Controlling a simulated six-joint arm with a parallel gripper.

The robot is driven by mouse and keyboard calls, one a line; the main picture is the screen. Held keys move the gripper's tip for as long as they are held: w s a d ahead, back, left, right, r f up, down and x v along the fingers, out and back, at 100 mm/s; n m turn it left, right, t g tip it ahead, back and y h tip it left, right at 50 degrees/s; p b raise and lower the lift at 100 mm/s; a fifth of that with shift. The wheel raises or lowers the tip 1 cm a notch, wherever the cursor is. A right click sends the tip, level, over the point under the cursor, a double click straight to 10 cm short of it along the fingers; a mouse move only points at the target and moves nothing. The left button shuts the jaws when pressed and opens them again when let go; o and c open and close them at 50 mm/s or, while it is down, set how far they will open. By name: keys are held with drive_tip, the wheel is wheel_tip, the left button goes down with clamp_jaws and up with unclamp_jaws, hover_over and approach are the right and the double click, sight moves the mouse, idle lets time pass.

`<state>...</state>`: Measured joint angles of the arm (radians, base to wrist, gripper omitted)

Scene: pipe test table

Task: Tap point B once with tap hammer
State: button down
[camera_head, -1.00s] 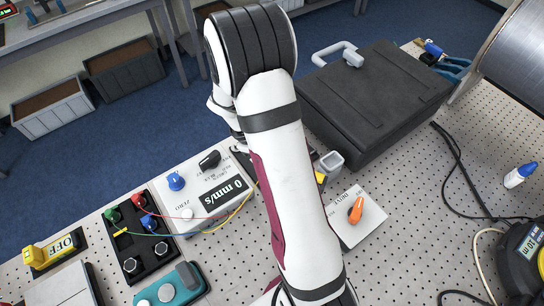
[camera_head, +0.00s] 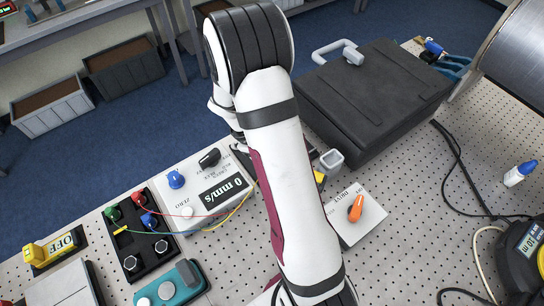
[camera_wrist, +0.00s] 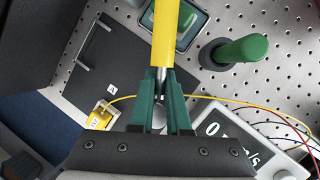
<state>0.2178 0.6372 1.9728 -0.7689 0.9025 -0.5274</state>
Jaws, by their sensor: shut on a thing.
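My gripper (camera_wrist: 162,90) shows in the wrist view with its green fingers shut on the tap hammer (camera_wrist: 165,35), at the metal shaft next to its yellow part. The hammer's yellow part runs up out of the top of the wrist view, so its full length is not seen. A dark plate (camera_wrist: 95,65) marked A lies to the left of the fingers. No mark B can be read; part of the plate is hidden by the hammer and gripper. In the head view my arm hides the gripper and hammer.
A small yellow block (camera_wrist: 101,116) with a cable sits at the plate's lower edge. A green-handled upright tool (camera_wrist: 240,50) stands to the right. A meter (camera_head: 210,185) reading 0 mm/s, a drive knob panel (camera_head: 355,212) and a black case (camera_head: 375,100) surround my arm.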

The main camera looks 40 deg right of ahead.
drive_tip(key=shift+f, duration=1)
wheel_tip(320, 180, up, 6)
drive_tip(key=shift+r, duration=0.1)
